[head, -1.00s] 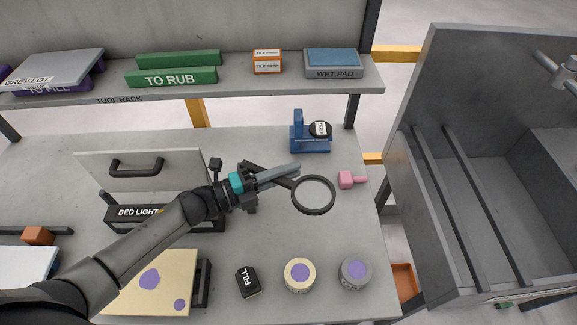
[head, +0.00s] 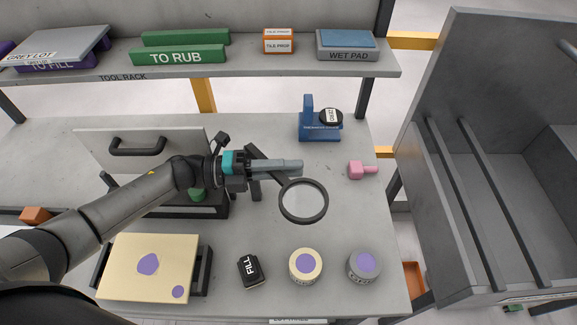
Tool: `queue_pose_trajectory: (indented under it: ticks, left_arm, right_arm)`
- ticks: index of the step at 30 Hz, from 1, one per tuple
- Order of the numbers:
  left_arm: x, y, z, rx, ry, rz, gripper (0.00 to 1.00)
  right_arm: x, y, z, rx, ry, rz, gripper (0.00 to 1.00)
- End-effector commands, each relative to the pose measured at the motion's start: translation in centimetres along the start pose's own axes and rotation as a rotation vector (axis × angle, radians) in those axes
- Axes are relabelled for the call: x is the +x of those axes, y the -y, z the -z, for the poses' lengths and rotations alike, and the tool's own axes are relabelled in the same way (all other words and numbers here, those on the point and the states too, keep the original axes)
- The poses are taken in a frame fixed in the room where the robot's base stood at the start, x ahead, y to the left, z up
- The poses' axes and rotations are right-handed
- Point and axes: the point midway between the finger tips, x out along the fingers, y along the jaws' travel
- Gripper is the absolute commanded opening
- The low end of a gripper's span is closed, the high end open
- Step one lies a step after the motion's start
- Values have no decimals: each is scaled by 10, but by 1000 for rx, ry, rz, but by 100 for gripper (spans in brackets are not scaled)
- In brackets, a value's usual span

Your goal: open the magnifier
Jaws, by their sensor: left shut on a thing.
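The magnifier (head: 304,219) has a round lens in a dark rim and a dark arm that runs up and left from the rim. The lens hangs over the stone-grey bench at the middle right. My left gripper (head: 290,167) reaches in from the left, its grey fingers lying across the magnifier's dark arm just above the lens. It is shut on the magnifier; the exact contact is hard to see. The gripper hides part of the magnifier's arm and base. My right gripper is not in view.
Behind the lens stand a blue holder (head: 308,131) and a pink piece (head: 356,169). In front are a black FILL block (head: 251,270), a cream jar (head: 306,277) and a grey jar (head: 364,278). A box with a raised lid (head: 190,136) is partly behind my arm.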

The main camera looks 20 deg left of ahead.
Motion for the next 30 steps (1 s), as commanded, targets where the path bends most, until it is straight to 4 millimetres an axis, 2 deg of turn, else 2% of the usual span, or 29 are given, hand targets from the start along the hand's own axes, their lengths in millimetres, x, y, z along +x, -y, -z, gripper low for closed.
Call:
queue_pose_trajectory:
  ticks: [3, 4, 12, 19, 23, 26, 30]
  left_arm:
    - [0, 0, 0, -1, 1, -1, 0]
    - [0, 0, 0, -1, 1, -1, 20]
    - [0, 0, 0, 0, 2, 0, 48]
    - [0, 0, 0, 0, 1, 0, 48]
    - [0, 8, 0, 1, 1, 0, 48]
    - [0, 22, 0, 4, 1, -1, 48]
    - [0, 52, 0, 7, -2, 4, 48]
  right_arm:
    - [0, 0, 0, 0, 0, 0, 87]
    - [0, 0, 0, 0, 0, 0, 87]
    - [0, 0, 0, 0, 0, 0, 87]
    - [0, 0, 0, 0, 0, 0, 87]
    - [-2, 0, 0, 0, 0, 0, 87]
    - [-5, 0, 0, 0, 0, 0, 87]
    - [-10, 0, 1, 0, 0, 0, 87]
